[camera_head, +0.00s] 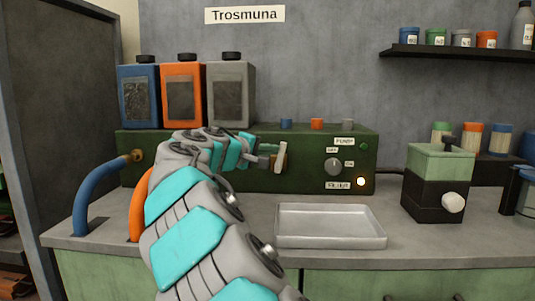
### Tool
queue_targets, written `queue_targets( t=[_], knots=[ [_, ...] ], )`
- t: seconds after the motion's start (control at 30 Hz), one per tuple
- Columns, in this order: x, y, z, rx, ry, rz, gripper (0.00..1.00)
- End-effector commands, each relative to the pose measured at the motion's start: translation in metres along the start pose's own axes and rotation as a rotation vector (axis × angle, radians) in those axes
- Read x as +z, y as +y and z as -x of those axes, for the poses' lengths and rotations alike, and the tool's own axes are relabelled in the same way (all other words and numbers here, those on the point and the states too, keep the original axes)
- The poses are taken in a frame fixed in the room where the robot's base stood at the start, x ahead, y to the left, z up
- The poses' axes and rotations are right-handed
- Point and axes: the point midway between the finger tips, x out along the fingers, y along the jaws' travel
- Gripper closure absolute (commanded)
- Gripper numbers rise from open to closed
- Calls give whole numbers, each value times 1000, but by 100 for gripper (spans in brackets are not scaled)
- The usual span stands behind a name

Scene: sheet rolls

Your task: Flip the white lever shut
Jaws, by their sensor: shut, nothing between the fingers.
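The white lever (281,158) stands close to upright on the front of the dark green machine (310,178). My arm reaches in from the bottom of the view. My gripper (270,162) is shut and empty, right beside the lever on its left. Whether the fingertips touch the lever cannot be told. My arm hides the middle left of the machine's front and the lever's mount is partly covered.
Blue (139,95), orange (183,95) and grey (230,93) canisters stand on the machine. A knob (333,167) and a lit lamp (361,182) are at its right. An empty metal tray (330,237) lies in front. A green-black device (437,185) stands right.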

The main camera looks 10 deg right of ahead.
Motion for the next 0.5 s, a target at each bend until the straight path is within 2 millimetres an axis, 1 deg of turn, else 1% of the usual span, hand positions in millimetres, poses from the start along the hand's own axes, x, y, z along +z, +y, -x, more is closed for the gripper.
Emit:
queue_targets(
  t=[0.5],
  knots=[
    [25, 8, -17, -273, 0, -409, 100]
  ],
)
